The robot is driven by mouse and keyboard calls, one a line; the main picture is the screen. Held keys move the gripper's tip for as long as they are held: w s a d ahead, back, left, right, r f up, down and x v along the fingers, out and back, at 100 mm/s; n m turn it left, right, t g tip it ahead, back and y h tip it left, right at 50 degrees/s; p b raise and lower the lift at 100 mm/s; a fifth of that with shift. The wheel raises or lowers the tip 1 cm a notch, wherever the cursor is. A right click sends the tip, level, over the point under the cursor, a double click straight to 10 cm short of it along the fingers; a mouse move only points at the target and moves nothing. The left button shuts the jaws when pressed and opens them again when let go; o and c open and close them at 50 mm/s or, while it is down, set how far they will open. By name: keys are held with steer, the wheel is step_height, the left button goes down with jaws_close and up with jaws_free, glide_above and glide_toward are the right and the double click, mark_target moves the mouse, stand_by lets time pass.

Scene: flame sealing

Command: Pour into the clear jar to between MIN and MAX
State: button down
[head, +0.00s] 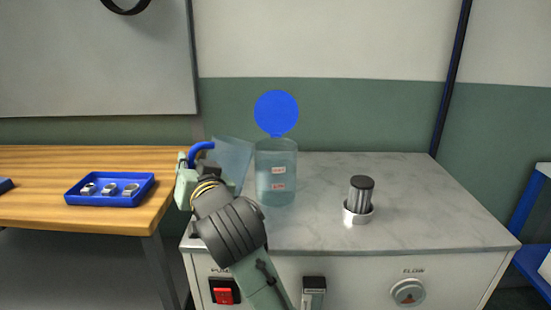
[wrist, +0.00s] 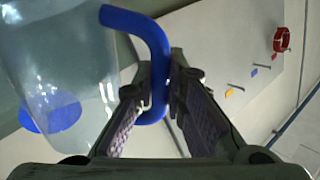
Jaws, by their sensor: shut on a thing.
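The clear jar (head: 268,157) stands upright on the grey worktop, with red-lettered MAX (head: 278,170) and MIN (head: 278,187) labels on its front. Its round blue lid (head: 276,113) stands up open above the back rim. My gripper (wrist: 160,88) is shut on the blue handle (wrist: 148,42) of a clear pitcher (wrist: 65,55). In the head view the pitcher (head: 232,158) is just left of the jar and looks tilted, its upper right edge close to the jar's rim. My arm hides part of the pitcher. I cannot tell the liquid level in either vessel.
A metal burner-like cylinder with a dark top (head: 361,187) stands on the worktop (head: 430,205) to the right. A blue tray (head: 110,200) with several small metal parts lies on the wooden table (head: 60,160) at left.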

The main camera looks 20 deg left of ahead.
step_height(320, 180, down, 6)
steer(key=s+a+n+b, duration=0.1)
steer(key=s+n+b, duration=0.1)
steer(key=n+b, duration=0.2)
steer(key=shift+a+t+b, duration=0.25)
steer(key=shift+t+b, duration=0.15)
steer(key=shift+b, duration=0.65)
steer(key=shift+r, duration=0.1)
